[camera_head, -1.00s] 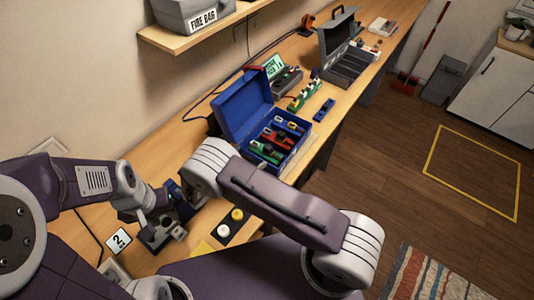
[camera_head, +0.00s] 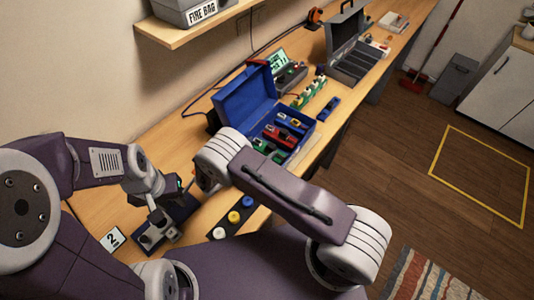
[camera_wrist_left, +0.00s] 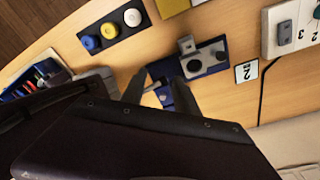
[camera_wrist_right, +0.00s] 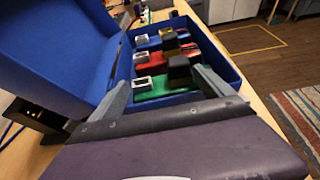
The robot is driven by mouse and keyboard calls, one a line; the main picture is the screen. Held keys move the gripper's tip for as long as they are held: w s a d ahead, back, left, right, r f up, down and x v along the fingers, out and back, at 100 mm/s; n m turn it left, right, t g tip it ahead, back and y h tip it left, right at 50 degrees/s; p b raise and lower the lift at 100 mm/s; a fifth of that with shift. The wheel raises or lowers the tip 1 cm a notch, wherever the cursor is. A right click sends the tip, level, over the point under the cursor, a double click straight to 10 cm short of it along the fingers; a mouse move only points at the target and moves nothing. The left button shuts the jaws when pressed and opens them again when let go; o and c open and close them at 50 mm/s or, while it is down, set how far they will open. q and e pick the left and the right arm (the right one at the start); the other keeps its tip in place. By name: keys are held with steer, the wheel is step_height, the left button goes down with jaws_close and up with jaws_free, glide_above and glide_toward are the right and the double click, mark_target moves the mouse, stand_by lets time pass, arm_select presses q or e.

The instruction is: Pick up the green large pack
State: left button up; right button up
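The green large pack (camera_wrist_right: 158,84) lies in the near end of the open blue box (camera_wrist_right: 232,75), in front of a red pack (camera_wrist_right: 150,62). It has a pale end and a dark part on its right. In the head view my right arm partly covers it inside the box (camera_head: 243,130). My right gripper (camera_wrist_right: 162,90) is open, its fingers apart on either side of the green pack's line of sight; contact cannot be told. My left gripper (camera_wrist_left: 157,90) is open near a dark blue stand (camera_wrist_left: 213,58) with a grey fixture; it looks empty.
The box's raised blue lid (camera_wrist_right: 60,45) stands on the left in the right wrist view. A button panel (camera_wrist_left: 110,30) with blue, yellow and white buttons lies near the left gripper. A grey open case (camera_head: 355,60) stands further along the bench.

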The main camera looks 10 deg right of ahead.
steer(key=shift+s+f, duration=0.2)
steer(key=shift+f, duration=0.35)
steer(key=c, duration=0.9)
steer(key=shift+r, duration=0.1)
steer(key=shift+w+a+r, duration=0.1)
steer(key=shift+w+r, duration=0.05)
steer(key=shift+r, duration=0.15)
steer(key=r, duration=0.6)
steer(key=r+b, duration=0.1)
steer(key=r, duration=0.2)
steer(key=shift+w+r, duration=0.25)
